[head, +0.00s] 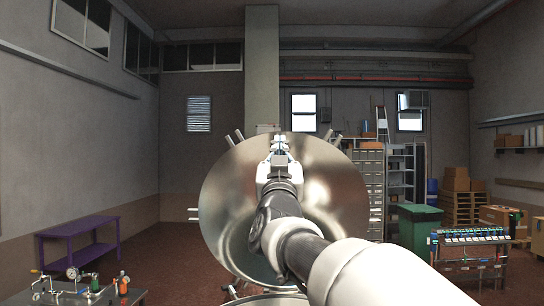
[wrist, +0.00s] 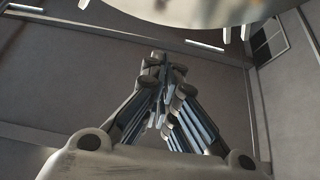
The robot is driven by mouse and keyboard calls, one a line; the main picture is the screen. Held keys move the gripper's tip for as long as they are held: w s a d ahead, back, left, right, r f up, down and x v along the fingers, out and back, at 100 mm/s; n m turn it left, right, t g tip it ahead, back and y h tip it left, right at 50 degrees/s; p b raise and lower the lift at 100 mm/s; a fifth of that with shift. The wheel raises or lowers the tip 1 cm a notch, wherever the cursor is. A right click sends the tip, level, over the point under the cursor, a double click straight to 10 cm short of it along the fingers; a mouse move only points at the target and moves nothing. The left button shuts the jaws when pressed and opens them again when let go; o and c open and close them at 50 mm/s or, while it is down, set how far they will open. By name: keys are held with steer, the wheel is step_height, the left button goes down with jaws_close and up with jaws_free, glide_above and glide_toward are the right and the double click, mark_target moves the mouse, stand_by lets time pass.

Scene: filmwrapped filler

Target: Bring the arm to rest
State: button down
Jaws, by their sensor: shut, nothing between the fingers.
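My arm reaches forward from the lower right of the head view, in front of a large round shiny metal dish or lid (head: 225,205). My gripper (head: 280,140) is at the far end of the arm, near the dish's upper edge in the picture. I cannot tell its distance from the dish. In the wrist view my gripper (wrist: 162,65) has its fingers together, with nothing seen between them. A curved pale rim (wrist: 180,12) crosses the top of the wrist view, apart from the fingers.
A purple bench (head: 78,236) stands at the left wall. A metal table (head: 125,297) with gauges and fittings is at lower left. A green bin (head: 420,225), a rack of coloured items (head: 470,240), shelves (head: 400,165) and boxes (head: 457,180) stand at right. Floor is open left of the dish.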

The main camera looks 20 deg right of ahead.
steer(key=s+a+f+n+g+y, duration=0.1)
steer(key=s+a+f+g+y, duration=0.2)
steer(key=s+f, duration=0.35)
steer(key=s+a+f+n+g+y, duration=0.2)
steer(key=s+f+g+y, duration=0.15)
steer(key=f, duration=0.65)
steer(key=s+a+f+n+g+y, duration=0.1)
steer(key=s+a+f+g+y, duration=0.15)
steer(key=s+f, duration=0.45)
steer(key=s+f+g+h+b, duration=0.15)
steer(key=s+f+g, duration=0.75)
steer(key=s+f, duration=1.3)
step_height(320, 180, down, 23)
steer(key=b, duration=2)
steer(key=shift+s+d+g, duration=0.2)
steer(key=shift+d+g, duration=0.1)
steer(key=shift+d, duration=0.1)
